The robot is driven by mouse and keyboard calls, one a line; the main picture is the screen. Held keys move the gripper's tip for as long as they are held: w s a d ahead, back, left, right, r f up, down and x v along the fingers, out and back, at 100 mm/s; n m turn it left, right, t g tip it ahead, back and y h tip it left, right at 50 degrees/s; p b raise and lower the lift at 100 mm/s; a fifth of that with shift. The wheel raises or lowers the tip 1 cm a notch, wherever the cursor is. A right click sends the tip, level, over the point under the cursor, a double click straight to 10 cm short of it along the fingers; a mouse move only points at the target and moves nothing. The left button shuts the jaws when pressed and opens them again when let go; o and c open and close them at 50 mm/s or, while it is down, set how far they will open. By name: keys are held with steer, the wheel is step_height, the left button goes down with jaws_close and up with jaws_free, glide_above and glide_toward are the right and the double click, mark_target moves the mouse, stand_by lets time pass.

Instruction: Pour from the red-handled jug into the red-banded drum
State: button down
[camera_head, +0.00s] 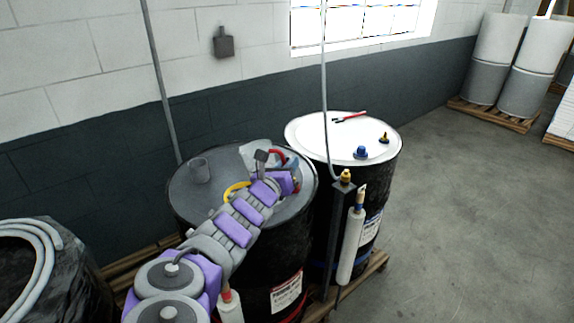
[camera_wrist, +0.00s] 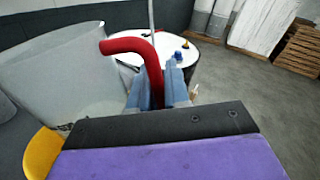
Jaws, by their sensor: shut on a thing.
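The red-handled jug (camera_head: 250,153) is a pale, translucent vessel at the back right of the grey top of the red-banded drum (camera_head: 262,262). It fills the left of the wrist view (camera_wrist: 70,85). My gripper (camera_wrist: 158,88) is shut on its red handle (camera_wrist: 128,45), with blue fingers on either side. The jug looks about upright. I cannot tell if its base touches the drum top. The drum has a red-edged label and a red band low on its dark wall, partly cut off. My arm hides part of its top.
A yellow handle (camera_head: 236,188) and a grey cup-like fitting (camera_head: 200,170) are on the grey drum top. A white-topped drum (camera_head: 310,130) stands close behind on the right, with a pump post (camera_head: 340,225) in front. Open floor lies at the right.

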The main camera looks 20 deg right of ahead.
steer(key=shift+r+n+p, duration=0.6)
steer(key=shift+n+p, duration=0.4)
steer(key=shift+p, duration=1.45)
stand_by(0.8)
steer(key=shift+w+r+n+p, duration=0.15)
steer(key=shift+n+p, duration=0.45)
steer(key=shift+p, duration=1)
steer(key=shift+s+r+n+p, duration=0.15)
steer(key=shift+n+p, duration=0.45)
steer(key=shift+p, duration=1)
stand_by(1.5)
